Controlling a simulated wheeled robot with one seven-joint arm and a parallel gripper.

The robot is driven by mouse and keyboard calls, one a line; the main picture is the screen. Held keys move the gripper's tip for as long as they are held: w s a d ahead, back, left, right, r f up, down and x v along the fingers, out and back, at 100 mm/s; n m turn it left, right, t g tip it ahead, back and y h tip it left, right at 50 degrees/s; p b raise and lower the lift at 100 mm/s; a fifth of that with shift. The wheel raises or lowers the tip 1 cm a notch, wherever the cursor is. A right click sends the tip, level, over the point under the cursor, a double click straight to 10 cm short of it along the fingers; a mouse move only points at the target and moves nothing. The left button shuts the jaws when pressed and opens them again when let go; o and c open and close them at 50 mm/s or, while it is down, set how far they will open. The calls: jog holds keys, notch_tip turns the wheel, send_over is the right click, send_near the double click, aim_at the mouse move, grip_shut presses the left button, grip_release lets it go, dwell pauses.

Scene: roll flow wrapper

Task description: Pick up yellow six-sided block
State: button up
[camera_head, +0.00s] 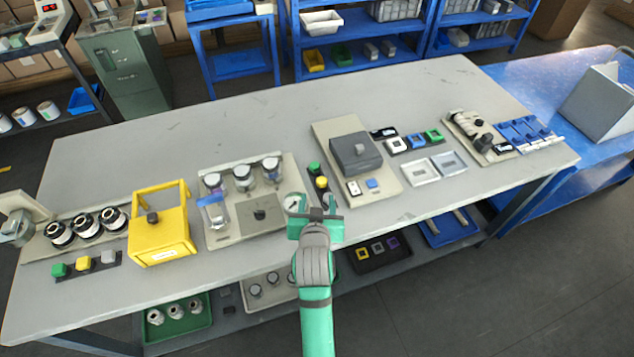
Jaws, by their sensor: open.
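Another yellow block (83,263) stands at the far left between a green block (59,269) and a grey one (107,257). Both yellow blocks are too small to count their sides. My gripper (313,210) is open near the table's front edge, just in front of the middle strip. It appears empty, and it partly hides the strip's near end.
A yellow box frame (160,250) and a board with jars (224,232) stand left of my gripper. A board with a grey box (355,153) stands right. The table's back (230,120) is clear. Blue shelves (235,45) stand behind.

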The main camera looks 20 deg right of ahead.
jog(key=shift+w+d, duration=0.15)
jog(key=shift+d, duration=0.15)
send_near(322, 181)
jog(key=x, duration=0.3)
jog(key=shift+a+f, duration=0.15)
jog(key=shift+a, duration=0.05)
jog(key=shift+x, duration=2.7)
jog(key=shift+d, duration=0.15)
jog(key=c, duration=1.2)
